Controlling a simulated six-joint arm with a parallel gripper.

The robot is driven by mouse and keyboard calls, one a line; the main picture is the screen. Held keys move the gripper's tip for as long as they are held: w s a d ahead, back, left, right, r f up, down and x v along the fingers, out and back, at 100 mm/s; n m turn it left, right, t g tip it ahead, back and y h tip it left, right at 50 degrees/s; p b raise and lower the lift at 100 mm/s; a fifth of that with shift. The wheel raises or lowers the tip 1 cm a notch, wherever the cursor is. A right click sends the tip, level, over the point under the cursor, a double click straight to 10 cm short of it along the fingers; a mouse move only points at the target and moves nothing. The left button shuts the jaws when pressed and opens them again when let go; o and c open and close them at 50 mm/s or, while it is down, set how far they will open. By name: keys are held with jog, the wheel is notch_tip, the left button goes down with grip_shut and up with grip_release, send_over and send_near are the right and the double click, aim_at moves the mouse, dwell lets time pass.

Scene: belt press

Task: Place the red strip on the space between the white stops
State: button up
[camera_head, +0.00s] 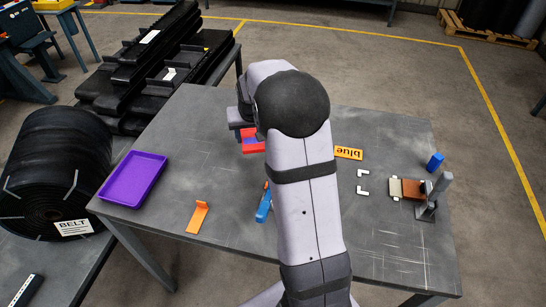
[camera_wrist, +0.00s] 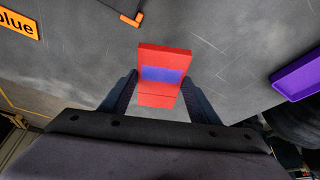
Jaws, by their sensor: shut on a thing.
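My gripper (camera_wrist: 160,86) is shut on the red strip (camera_wrist: 165,54), which has a blue-purple patch on its face and sticks out past the fingertips. In the head view the red strip (camera_head: 252,147) shows only partly beside my arm, which hides most of the gripper. Two small white L-shaped stops (camera_head: 362,172) and (camera_head: 363,190) lie on the table to the right of my arm, with a bare gap between them. The held strip is well to the left of the stops.
The grey table (camera_head: 180,140) bears a purple tray (camera_head: 133,180), an orange bracket (camera_head: 198,217), a blue tool (camera_head: 264,205) partly behind my arm, an orange "blue" label (camera_head: 348,153), a blue block (camera_head: 435,161) and a brown-and-grey press (camera_head: 425,195) right of the stops.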

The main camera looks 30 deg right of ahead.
aim_at(254, 147)
jog(key=shift+f+p, duration=1.35)
jog(key=shift+f, duration=3.45)
jog(key=shift+f, duration=0.2)
jog(key=o, duration=1.2)
jog(key=shift+o, duration=0.2)
jog(key=shift+r, duration=0.2)
jog(key=shift+s+r, duration=0.1)
jog(key=shift+r, duration=0.3)
jog(key=shift+o, duration=0.5)
jog(key=b+v, duration=0.2)
jog(key=v, duration=0.9)
jog(key=shift+s+r+b, duration=0.1)
jog(key=shift+b, duration=0.25)
